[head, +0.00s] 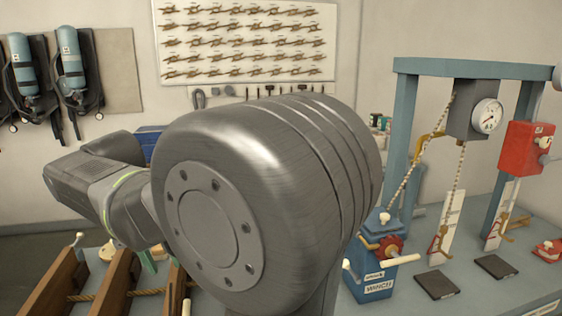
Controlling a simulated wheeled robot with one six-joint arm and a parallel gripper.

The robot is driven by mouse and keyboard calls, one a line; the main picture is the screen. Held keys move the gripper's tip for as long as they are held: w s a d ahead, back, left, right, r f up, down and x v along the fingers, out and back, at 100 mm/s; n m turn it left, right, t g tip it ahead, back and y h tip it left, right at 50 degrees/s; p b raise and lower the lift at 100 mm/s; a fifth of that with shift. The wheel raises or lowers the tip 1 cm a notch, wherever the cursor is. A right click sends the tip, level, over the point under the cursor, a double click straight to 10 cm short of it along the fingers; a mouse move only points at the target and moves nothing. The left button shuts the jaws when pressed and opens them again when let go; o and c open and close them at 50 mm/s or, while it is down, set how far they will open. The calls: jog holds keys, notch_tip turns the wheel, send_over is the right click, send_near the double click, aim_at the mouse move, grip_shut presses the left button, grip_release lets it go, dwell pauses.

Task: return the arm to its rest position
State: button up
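My arm (265,190) fills the middle of the head view, with a large round grey joint close to the camera. A further link of it (95,185) reaches to the left, with a thin yellow-green ring around it. I cannot make out any gripper fingers in this view. Whether anything is held is hidden.
Breathing sets with blue cylinders (70,50) hang on the left wall. A board of knots (245,40) is on the back wall. A blue winch (372,262) and a blue frame (470,68) with a gauge (487,115) stand right. Wooden boards (62,283) with rope are lower left.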

aim_at(189, 304)
jog(key=d+f, duration=0.1)
jog(key=f, duration=0.8)
jog(key=d+f, duration=0.1)
jog(key=f, duration=0.3)
jog(key=shift+w+d+f, duration=0.15)
jog(key=shift+w+d, duration=0.15)
jog(key=shift+d, duration=0.05)
jog(key=shift+w+f+m+b, duration=0.15)
jog(key=shift+f+m+b, duration=0.1)
jog(key=shift+m+b, duration=0.15)
jog(key=shift+d+r+m+g+b, duration=0.15)
jog(key=shift+m+g+b, duration=0.2)
jog(key=shift+m, duration=0.6)
jog(key=shift+d+m+g+b, duration=0.15)
jog(key=shift+m+b, duration=0.3)
jog(key=shift+m, duration=0.5)
